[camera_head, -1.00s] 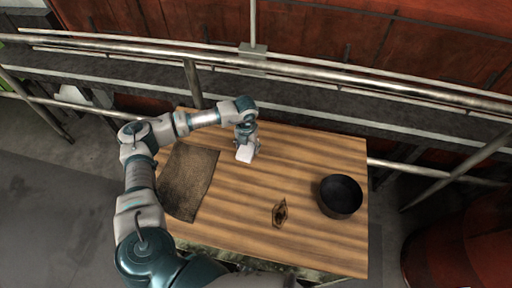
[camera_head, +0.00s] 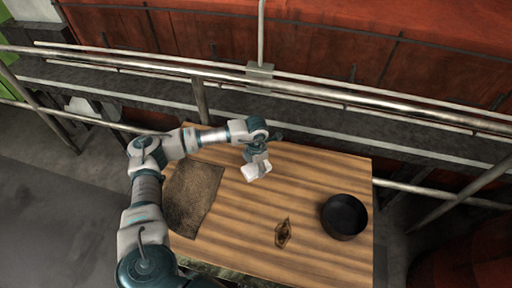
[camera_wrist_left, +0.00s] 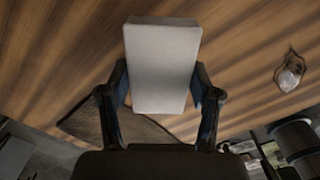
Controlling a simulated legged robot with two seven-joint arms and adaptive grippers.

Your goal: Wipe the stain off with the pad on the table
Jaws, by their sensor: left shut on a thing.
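A white pad (camera_head: 256,171) is held in my left gripper (camera_head: 257,160) over the back middle of the wooden table (camera_head: 300,188). In the left wrist view the pad (camera_wrist_left: 163,65) sits between the two fingers of the left gripper (camera_wrist_left: 161,98), which are shut on its sides. A brown stain (camera_head: 283,232) lies on the table's front middle, to the right of and nearer than the pad. The stain also shows at the right of the left wrist view (camera_wrist_left: 290,72). Whether the pad touches the table is unclear. My right gripper is not in view.
A black bowl (camera_head: 344,216) stands on the table to the right of the stain. A dark brown cloth or mat (camera_head: 193,197) lies at the table's left, beside my left arm. A metal railing (camera_head: 300,88) runs behind the table. The tabletop between pad and stain is clear.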

